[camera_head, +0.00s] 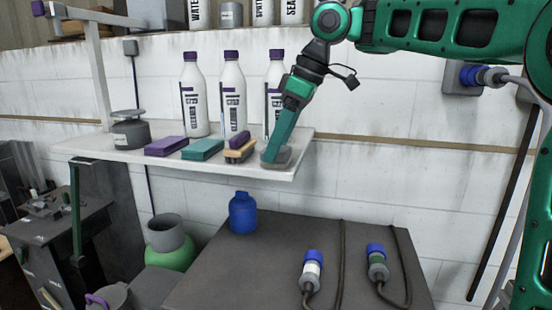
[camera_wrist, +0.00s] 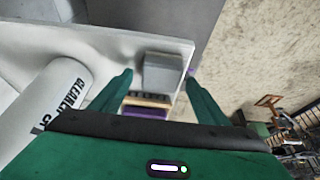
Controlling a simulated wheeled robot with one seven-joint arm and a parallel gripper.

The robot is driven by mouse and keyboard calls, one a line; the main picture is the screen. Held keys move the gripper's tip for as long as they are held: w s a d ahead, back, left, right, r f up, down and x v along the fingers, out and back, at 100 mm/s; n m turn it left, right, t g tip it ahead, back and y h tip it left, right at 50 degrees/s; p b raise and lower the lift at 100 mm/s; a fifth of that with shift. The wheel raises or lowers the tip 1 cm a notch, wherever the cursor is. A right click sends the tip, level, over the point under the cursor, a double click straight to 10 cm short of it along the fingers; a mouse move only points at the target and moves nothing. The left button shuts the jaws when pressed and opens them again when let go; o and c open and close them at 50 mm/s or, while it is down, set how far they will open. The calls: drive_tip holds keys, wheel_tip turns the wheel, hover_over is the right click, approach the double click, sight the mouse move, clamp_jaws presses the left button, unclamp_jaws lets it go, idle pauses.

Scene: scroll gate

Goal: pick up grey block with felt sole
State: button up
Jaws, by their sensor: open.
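The grey block (camera_wrist: 163,72) lies near the end of the white shelf (camera_head: 105,152). In the wrist view it sits between the two green fingers of my gripper (camera_wrist: 159,78), which are apart and open. In the head view my gripper (camera_head: 272,152) points down over the grey block (camera_head: 285,158) and hides much of it. Contact between fingers and block cannot be made out. The felt sole is not clearly visible.
White bottles (camera_head: 195,100) stand close behind. The shelf edge is near. A dark table (camera_head: 270,265) with a blue jar (camera_head: 243,213) is below.

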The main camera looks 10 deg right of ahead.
drive_tip(key=c, duration=1.2)
drive_tip(key=shift+r, duration=0.1)
drive_tip(key=shift+r, duration=0.65)
wheel_tip(320, 180, up, 2)
drive_tip(key=shift+w+r, duration=0.1)
drive_tip(key=s+a+r, duration=0.3)
drive_tip(key=a+r, duration=0.4)
drive_tip(key=a, duration=0.4)
drive_tip(key=shift+s+a, duration=0.2)
drive_tip(key=shift+r, duration=0.1)
